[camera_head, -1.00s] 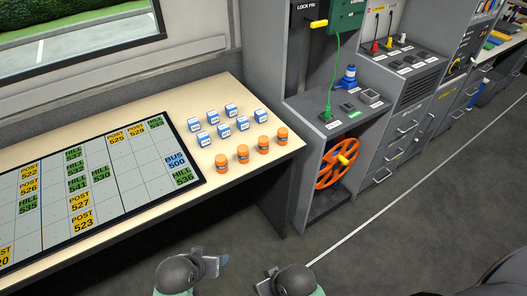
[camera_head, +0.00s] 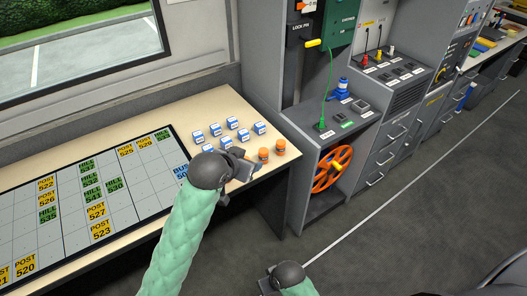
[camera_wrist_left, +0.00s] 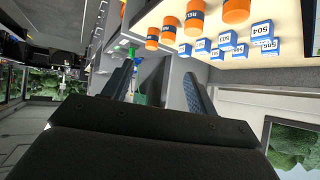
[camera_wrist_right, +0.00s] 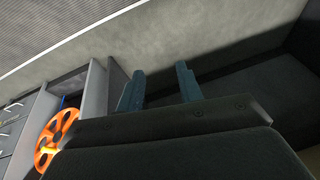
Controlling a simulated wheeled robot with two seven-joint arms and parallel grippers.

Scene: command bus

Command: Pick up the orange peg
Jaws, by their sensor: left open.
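Several orange pegs with dark bands stand upright on the table. Two show in the head view: one (camera_head: 263,154) and, at its right, another (camera_head: 280,146); my left gripper and arm hide the others. In the left wrist view, several pegs are in a row along the top, such as one (camera_wrist_left: 194,18) above my fingers. My left gripper (camera_head: 243,165) is over the table's front edge beside the pegs, open and empty, its fingers (camera_wrist_left: 157,80) apart. My right gripper (camera_wrist_right: 160,86) is open and empty, low over the floor, away from the table.
Several white-and-blue blocks (camera_head: 232,122) stand behind the pegs. A grey cabinet (camera_head: 300,165) with an orange wheel (camera_head: 333,168) stands to the right.

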